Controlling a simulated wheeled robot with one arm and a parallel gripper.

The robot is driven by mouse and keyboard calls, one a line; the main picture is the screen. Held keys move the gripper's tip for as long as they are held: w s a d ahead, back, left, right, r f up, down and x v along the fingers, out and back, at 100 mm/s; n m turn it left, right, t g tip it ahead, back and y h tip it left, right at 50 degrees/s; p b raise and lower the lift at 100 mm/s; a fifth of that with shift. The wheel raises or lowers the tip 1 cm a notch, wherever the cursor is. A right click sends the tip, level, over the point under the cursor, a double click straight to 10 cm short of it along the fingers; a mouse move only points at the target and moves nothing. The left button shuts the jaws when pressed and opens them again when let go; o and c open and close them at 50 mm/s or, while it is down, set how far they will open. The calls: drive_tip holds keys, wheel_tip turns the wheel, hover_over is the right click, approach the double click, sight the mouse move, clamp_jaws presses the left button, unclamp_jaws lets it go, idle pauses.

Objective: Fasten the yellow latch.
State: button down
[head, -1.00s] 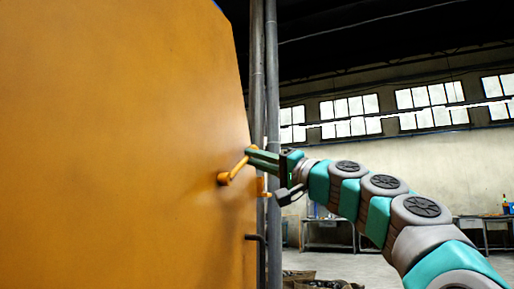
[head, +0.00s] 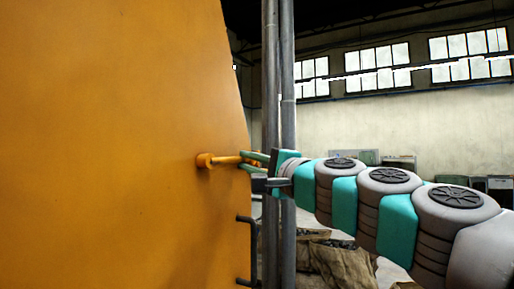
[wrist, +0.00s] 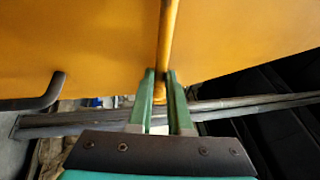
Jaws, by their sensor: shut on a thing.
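The yellow latch (head: 225,160) is a thin bar on a round pivot, mounted on the large orange door panel (head: 110,120) in the head view. It lies about level, reaching right from its pivot toward the panel's edge. In the wrist view the latch bar (wrist: 168,45) runs down from the top to between the green fingers. My gripper (head: 250,161) is shut on the free end of the latch. In the wrist view my gripper (wrist: 162,85) has one finger on each side of the bar. The bar's tip is partly hidden by the fingers.
A dark handle (head: 250,250) sticks out from the panel's edge below the latch. Two upright grey pipes (head: 288,80) stand just past the edge, behind my gripper. Brown sacks (head: 340,265) lie on the floor at lower right.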

drive_tip(key=shift+f+m, duration=0.2)
drive_tip(key=shift+m, duration=0.1)
drive_tip(key=shift+f, duration=0.1)
drive_tip(key=c, duration=0.8)
unclamp_jaws()
drive_tip(key=shift+c, duration=0.2)
drive_tip(key=v, duration=0.7)
drive_tip(key=shift+s+d, duration=0.25)
drive_tip(key=shift+s, duration=0.05)
